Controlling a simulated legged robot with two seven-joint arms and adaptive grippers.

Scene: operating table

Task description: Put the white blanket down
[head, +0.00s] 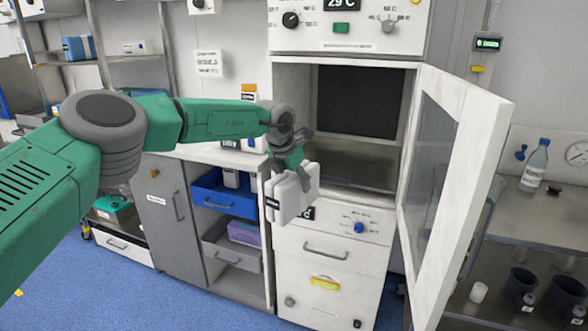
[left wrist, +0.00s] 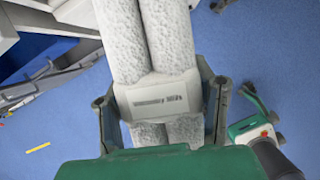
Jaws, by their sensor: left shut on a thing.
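The white blanket (head: 288,196) is a folded bundle in my left gripper (head: 290,165), in front of the open warming cabinet (head: 365,178). The fingers of my left gripper (left wrist: 163,112) are closed on both sides of that band. The blanket hangs clear of the cabinet's front, above the blue floor. My right gripper is in neither view.
The cabinet door (head: 455,170) stands wide open to the right. A steel side table (head: 560,235) with a bottle (head: 535,165) is at the far right. Open drawers with a blue bin (head: 222,195) are left of the cabinet. The floor (head: 150,285) at front left is clear.

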